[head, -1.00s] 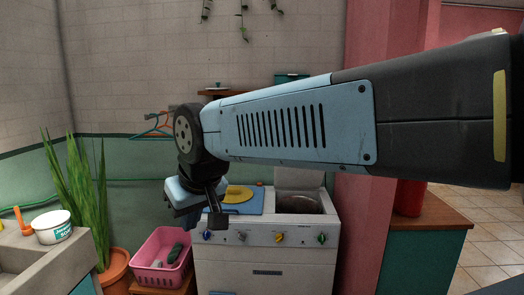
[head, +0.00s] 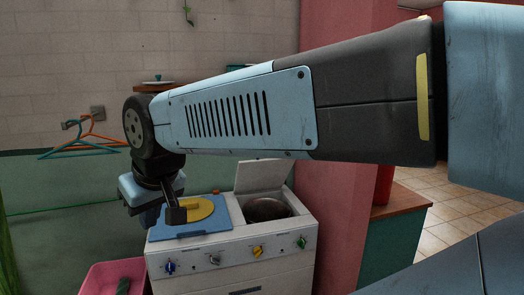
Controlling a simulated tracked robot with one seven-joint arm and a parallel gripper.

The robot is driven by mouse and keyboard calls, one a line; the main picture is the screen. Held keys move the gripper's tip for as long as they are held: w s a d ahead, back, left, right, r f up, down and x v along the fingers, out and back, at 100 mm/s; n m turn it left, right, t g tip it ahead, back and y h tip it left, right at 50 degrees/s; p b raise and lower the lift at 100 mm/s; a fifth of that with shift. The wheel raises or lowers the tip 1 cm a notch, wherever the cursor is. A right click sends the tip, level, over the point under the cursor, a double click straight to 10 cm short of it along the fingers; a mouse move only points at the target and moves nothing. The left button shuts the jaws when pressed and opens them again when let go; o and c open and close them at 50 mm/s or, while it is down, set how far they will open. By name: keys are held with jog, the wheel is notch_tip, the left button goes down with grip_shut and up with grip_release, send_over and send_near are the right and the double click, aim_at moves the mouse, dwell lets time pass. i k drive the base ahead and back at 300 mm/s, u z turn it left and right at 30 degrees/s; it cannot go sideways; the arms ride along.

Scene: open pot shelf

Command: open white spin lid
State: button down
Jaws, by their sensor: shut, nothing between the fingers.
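The white spin lid (head: 262,176) stands raised at the back right of the white washing machine (head: 225,262). In front of it the round, dark spin tub opening (head: 267,209) is uncovered. My gripper (head: 174,214) is shut and empty, pointing down over the left part of the machine top, to the left of the white lid and apart from it. Below and beside it lies a blue lid (head: 222,226) with a yellow round piece (head: 200,208) on it. My gripper partly hides this blue lid. I cannot tell whether my gripper touches it.
Coloured knobs (head: 257,251) line the machine's front. A pink basket (head: 112,275) stands at its lower left. Hangers (head: 85,140) hang on the left wall. A pink pillar (head: 335,185) and a wood-topped counter (head: 402,200) are on the right.

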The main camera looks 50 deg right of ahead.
aim_at(259, 175)
jog(key=z, duration=0.2)
jog(key=i, duration=0.5)
jog(key=z, duration=0.45)
jog(key=k, duration=0.8)
jog(key=z, duration=0.2)
jog(key=i, duration=0.8)
jog(key=u, duration=0.1)
